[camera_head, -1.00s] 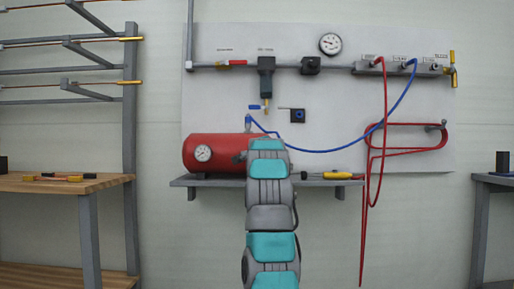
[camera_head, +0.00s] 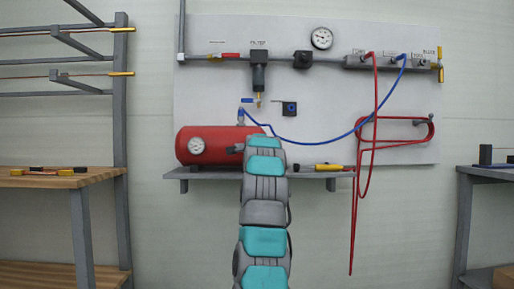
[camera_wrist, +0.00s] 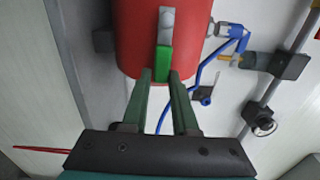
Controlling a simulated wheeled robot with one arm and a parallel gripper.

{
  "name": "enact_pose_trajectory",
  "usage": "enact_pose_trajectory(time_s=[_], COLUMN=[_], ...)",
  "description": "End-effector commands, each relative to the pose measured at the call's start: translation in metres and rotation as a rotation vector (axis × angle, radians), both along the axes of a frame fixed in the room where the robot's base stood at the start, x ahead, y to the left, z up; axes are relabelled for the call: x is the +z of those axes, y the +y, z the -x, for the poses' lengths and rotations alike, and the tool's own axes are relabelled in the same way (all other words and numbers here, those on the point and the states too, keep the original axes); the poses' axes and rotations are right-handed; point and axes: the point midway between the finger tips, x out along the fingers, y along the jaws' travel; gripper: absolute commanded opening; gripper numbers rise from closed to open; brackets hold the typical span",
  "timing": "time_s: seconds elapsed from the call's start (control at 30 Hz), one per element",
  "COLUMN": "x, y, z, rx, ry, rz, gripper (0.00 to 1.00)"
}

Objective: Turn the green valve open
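The green valve (camera_wrist: 164,62) shows in the wrist view as a lever with a green grip and a grey upper part, in front of the red tank (camera_wrist: 193,30). My gripper (camera_wrist: 161,76) is open. Its two dark green fingers point at the lever, and the lower end of the green grip lies between the fingertips in the picture. A gap shows on each side, and I cannot tell if either finger touches it. In the head view, my arm hides the valve and my gripper in front of the red tank (camera_head: 205,146).
A blue hose (camera_head: 310,143) and a red hose (camera_head: 353,215) hang across the wall panel (camera_head: 215,100). The shelf (camera_head: 215,173) carries the tank and a yellow-handled tool (camera_head: 328,167). Benches stand left (camera_head: 100,174) and right (camera_head: 490,170).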

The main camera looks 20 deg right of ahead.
Motion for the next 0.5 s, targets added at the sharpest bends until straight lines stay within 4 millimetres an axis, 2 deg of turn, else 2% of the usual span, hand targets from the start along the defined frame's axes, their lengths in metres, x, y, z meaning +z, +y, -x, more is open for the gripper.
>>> enact_pose_trajectory(time_s=[0.03,0.23,0.5], x=[-0.0016,-0.0006,0.0], y=[-0.0005,-0.0003,0.0001], z=[-0.0006,-0.0002,0.0003], rx=[-0.001,-0.001,0.0], ry=[0.002,0.001,-0.001], rz=[-0.001,0.001,0.001], gripper=[0.31,0.54,0.54])
